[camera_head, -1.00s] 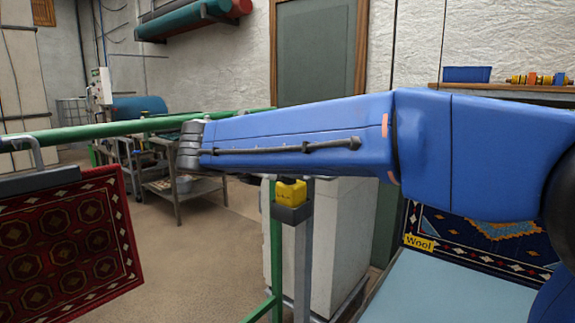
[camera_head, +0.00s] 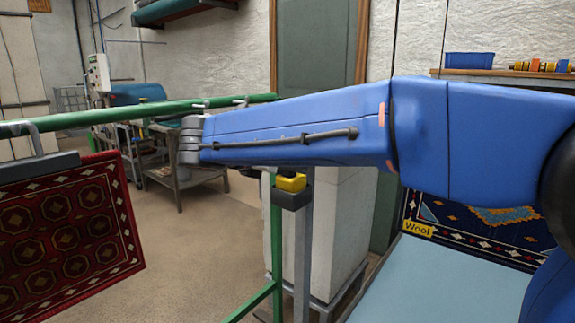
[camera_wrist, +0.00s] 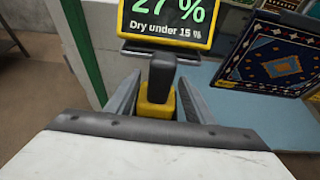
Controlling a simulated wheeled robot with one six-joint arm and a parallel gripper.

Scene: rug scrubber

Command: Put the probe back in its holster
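In the wrist view, the probe (camera_wrist: 157,103) is a yellow body with a dark grey upright end. It stands between the two grey fingers of my gripper (camera_wrist: 160,92), which close in on its sides; contact is hard to make out. Behind it, a yellow-framed meter (camera_wrist: 168,18) reads "27 %" and "Dry under 15 %". A dark bracket under the meter is partly covered by the probe's dark end. In the head view, a yellow piece (camera_head: 291,182) sits at a dark holder (camera_head: 291,198) on a grey post under my arm. I cannot tell which part is the holster. My gripper is hidden there.
A green rail (camera_head: 130,112) runs across the left, with a red rug (camera_head: 70,230) hanging from it. A white box (camera_head: 340,230) stands behind the post. A light blue table (camera_head: 440,285) with a dark blue rug (camera_head: 480,230) is at the right.

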